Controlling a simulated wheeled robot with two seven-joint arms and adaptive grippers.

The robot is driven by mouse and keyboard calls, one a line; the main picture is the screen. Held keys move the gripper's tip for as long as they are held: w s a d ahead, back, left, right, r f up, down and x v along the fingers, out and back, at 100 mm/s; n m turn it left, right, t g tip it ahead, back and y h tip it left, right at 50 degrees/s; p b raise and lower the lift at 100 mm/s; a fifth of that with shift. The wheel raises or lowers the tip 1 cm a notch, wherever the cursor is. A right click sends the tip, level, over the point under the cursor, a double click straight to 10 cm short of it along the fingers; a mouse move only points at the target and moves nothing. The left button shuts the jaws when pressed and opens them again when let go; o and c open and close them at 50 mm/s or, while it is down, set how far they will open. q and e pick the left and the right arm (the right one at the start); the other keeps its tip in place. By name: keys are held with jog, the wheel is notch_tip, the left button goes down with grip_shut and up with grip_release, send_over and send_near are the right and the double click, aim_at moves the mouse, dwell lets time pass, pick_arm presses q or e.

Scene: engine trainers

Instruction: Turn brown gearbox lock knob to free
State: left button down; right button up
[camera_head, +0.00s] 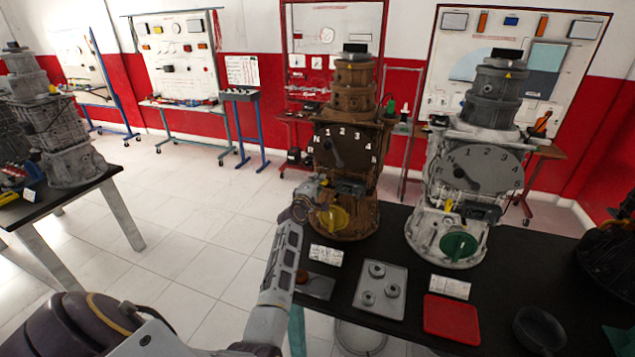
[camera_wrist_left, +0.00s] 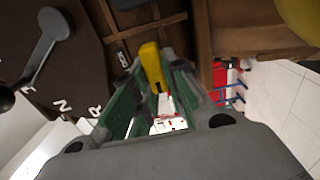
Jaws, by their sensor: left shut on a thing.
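The brown gearbox (camera_head: 355,100) stands on the black table, with a dark numbered dial and pointer lever (camera_head: 336,152) on its front. My left gripper (camera_head: 318,184) is at its front left, just below the dial. In the left wrist view the yellow lock knob (camera_wrist_left: 151,62) lies between the green-padded fingers of my left gripper (camera_wrist_left: 155,92), which are shut on it. A small white label, too small to read, is beside it. The gripper hides the knob in the head view. A round yellow handwheel (camera_head: 333,218) sits lower on the gearbox. My right gripper is out of view.
A grey gearbox (camera_head: 475,160) with a green handwheel (camera_head: 458,246) stands to the right. In front lie a grey tray with rings (camera_head: 380,305), a red tray (camera_head: 451,318) and a dark round bowl (camera_head: 539,328). Open floor (camera_head: 190,215) lies left of the table.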

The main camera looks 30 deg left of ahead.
pick_arm(q)
jog(key=c, duration=1.4)
grip_release()
jog(key=shift+c, duration=0.2)
jog(key=shift+s, duration=0.15)
jog(key=v, duration=1.1)
jog(key=shift+s, duration=0.35)
jog(key=shift+d, duration=0.15)
